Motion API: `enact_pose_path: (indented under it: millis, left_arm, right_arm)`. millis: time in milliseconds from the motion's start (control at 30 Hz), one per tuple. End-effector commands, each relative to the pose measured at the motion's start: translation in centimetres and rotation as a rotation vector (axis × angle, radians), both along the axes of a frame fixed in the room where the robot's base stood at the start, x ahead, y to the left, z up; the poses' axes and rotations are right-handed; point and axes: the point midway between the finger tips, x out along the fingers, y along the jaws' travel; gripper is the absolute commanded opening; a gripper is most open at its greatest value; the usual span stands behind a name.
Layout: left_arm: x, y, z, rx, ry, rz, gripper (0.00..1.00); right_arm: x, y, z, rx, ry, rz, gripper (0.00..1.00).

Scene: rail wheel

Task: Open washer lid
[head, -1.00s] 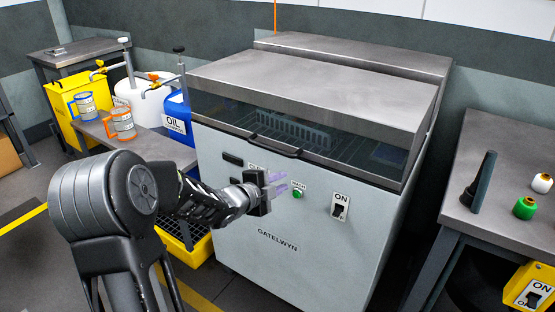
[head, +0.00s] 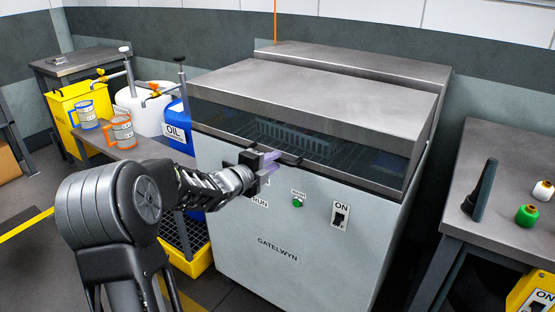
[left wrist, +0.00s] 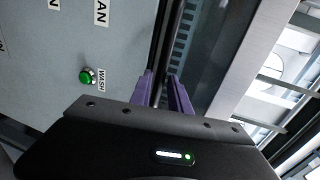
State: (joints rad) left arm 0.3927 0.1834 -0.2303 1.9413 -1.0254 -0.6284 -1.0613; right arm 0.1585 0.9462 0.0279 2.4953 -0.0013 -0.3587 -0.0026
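The grey GATELWYN washer (head: 300,225) stands in the middle of the head view with its lid (head: 320,90) down. The lid has a steel top and a dark see-through front; a basket shows dimly inside. A dark handle bar (head: 290,160) runs along the lid's lower front edge and shows in the left wrist view as a dark strip (left wrist: 164,40). My left gripper (head: 272,160) is at the handle's left part, its purple fingers (left wrist: 160,82) apart around the strip's line. I cannot tell whether they touch it. My right gripper is not in view.
A green WASH button (head: 297,202) and an ON switch (head: 340,215) sit on the washer's front. A steel table (head: 510,190) with bottles stands at right. At left are a bench with mugs (head: 122,132), a blue OIL can (head: 177,125) and a yellow bin (head: 80,105).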

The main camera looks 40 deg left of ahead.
Motion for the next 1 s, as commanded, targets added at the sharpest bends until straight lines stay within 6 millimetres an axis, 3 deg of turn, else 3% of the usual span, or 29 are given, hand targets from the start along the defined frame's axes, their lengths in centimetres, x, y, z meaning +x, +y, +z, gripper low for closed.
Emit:
enact_pose_path:
  millis: [200, 500, 800, 1000]
  left_arm:
    - [2.4, 0.0, -0.5, 0.0, 0.002, 0.0, 0.23]
    - [2.6, 0.1, -0.6, 0.0, 0.0, 0.001, 0.23]
    - [2.6, 0.1, -0.6, 0.0, 0.001, 0.001, 0.0]
    - [2.6, 0.1, -0.6, 0.0, 0.001, 0.001, 0.0]
  right_arm:
    - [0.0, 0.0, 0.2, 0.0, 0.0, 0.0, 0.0]
    - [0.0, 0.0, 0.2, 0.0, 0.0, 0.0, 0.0]
    - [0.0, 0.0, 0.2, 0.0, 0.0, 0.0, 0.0]
    - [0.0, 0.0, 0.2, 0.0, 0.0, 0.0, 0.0]
